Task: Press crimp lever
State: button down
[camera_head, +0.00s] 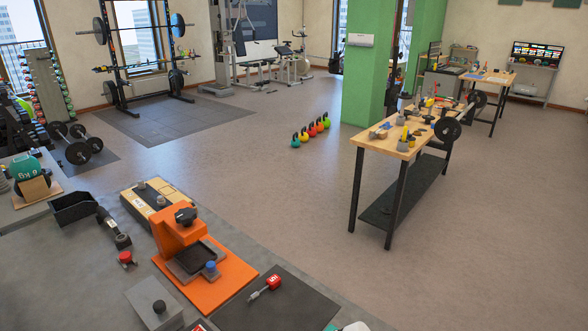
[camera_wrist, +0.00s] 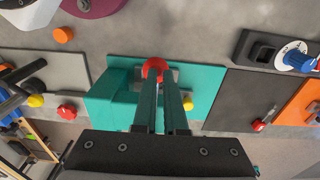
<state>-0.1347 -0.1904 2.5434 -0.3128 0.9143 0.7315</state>
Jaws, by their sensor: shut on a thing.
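A teal crimp device (camera_wrist: 110,98) with a flat base sits below my gripper in the wrist view. A red ball knob (camera_wrist: 154,66), seemingly the end of its crimp lever, shows at the tips of my gripper (camera_wrist: 160,84). The two dark fingers are close together and shut on this knob; they hide most of the lever below it. A small yellow knob (camera_wrist: 188,103) sits on the device just right of the fingers. My gripper does not show in the head view, where only a bit of teal shows at the bottom edge.
A black mat (camera_wrist: 238,98) with a red-handled tool (camera_wrist: 258,126) lies right of the device. An orange press (camera_head: 200,275) with a black knob stands beyond that mat. A grey panel (camera_wrist: 65,72) lies to the left, near an orange disc (camera_wrist: 63,35).

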jog(key=shift+s+d+f, duration=0.15)
jog(key=shift+s+f, duration=0.05)
jog(key=shift+f, duration=0.05)
jog(key=r, duration=0.2)
jog(key=w+r, duration=0.1)
jog(key=r, duration=0.1)
jog(key=shift+w, duration=0.15)
jog(key=s+a+r, duration=0.2)
jog(key=a+r, duration=0.1)
jog(key=r, duration=0.6)
jog(key=shift+s+a+r, duration=0.15)
jog(key=shift+s+r, duration=0.05)
jog(key=shift+s, duration=0.2)
jog(key=s+d+f+n+y, duration=0.1)
jog(key=s+f+n+y, duration=0.1)
jog(key=f, duration=0.5)
jog(key=shift+s+n, duration=0.7)
jog(key=shift+s, duration=0.55)
jog(key=c, duration=1.5)
grip_release()
jog(key=shift+c, duration=0.2)
